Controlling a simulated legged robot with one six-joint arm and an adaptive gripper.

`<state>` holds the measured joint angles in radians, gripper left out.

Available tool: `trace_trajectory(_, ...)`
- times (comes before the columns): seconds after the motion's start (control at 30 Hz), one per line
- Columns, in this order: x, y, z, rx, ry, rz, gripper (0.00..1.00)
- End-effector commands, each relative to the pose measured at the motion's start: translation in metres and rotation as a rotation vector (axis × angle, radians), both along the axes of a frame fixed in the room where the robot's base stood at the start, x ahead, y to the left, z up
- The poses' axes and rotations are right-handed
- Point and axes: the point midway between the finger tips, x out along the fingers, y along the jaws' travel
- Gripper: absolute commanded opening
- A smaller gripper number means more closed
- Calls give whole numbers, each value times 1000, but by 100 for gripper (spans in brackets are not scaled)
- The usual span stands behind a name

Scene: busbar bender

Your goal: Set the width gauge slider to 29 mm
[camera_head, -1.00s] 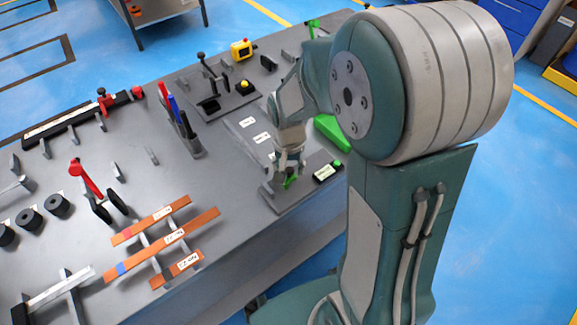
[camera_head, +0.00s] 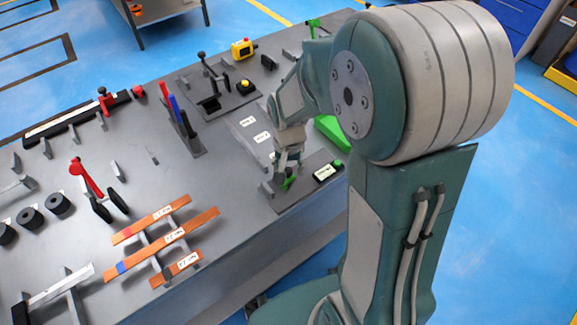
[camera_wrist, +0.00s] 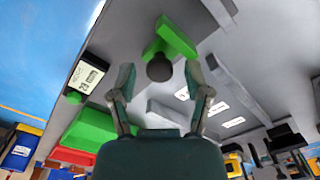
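The width gauge shows in the wrist view as a grey plate with a green slider piece (camera_wrist: 176,38) that carries a dark round knob (camera_wrist: 159,68). A small readout (camera_wrist: 88,74) sits to its left; in the head view the readout (camera_head: 325,173) lies just right of my gripper, its digits too small to read. My gripper (camera_wrist: 160,80) is open, with one finger on each side of the knob and visible gaps to both. In the head view my gripper (camera_head: 286,170) is low over the gauge plate and partly hides the green slider (camera_head: 289,183).
A green block (camera_head: 331,132) lies behind the gauge. A base with levers and a yellow-topped button (camera_head: 243,86) stands farther back. Upright red and blue handles (camera_head: 173,102) stand to the left, and copper bars (camera_head: 162,254) lie on a rack at the front left.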

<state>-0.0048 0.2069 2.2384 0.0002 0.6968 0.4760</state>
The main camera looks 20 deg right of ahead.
Motion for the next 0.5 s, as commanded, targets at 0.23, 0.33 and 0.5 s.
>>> trace_trajectory(0.23, 0, 0, 0, 0, 0, 0, 67)
trace_trajectory(0.33, 0, 0, 3, 0, -2, 0, 67)
trace_trajectory(0.5, 1, 0, 26, 0, -5, 0, 67)
